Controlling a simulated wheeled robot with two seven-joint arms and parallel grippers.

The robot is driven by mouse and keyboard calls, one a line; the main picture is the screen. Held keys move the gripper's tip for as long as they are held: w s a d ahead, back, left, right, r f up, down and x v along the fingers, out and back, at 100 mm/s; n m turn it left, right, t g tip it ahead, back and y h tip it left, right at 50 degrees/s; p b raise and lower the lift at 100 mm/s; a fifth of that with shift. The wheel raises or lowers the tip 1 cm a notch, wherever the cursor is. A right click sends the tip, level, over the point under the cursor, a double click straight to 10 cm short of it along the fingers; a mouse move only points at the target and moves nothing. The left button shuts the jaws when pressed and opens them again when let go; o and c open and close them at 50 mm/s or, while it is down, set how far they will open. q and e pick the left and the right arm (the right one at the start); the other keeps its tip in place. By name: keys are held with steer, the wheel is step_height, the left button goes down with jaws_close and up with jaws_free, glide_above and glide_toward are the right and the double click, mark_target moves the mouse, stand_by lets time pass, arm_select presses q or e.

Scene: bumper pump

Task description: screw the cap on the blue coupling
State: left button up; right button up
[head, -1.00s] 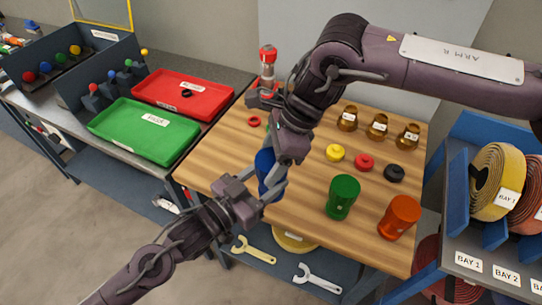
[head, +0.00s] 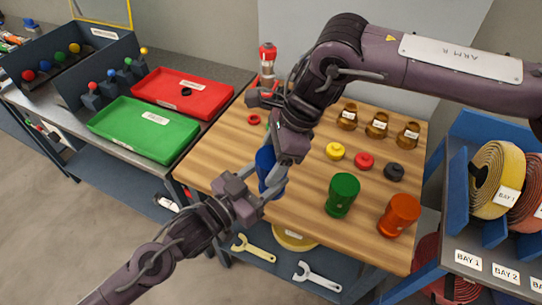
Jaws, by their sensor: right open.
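The blue coupling (head: 265,168) stands upright near the table's front left edge. My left gripper (head: 264,186) reaches it from the front left, with its fingers around its side. My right gripper (head: 284,160) points down from above, close over the coupling's top, and is open. The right wrist and fingers hide part of the coupling's top, so I cannot tell whether a cap sits on it. A yellow cap (head: 336,151), a red cap (head: 364,161) and a black cap (head: 394,172) lie in a row on the table to the right.
A green coupling (head: 342,196) and an orange coupling (head: 399,215) stand to the right on the wooden table (head: 300,208). Several brown fittings (head: 377,126) stand behind the caps. A red-topped device (head: 267,62) is at the back left. Hose reels (head: 496,180) stand at the right.

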mark_target(273, 157)
steer(key=shift+s, duration=0.1)
steer(key=shift+v, duration=2.05)
steer(key=c, duration=1.2)
steer(key=shift+a+f, duration=0.15)
steer(key=shift+f, duration=0.15)
steer(key=shift+v, duration=2.1)
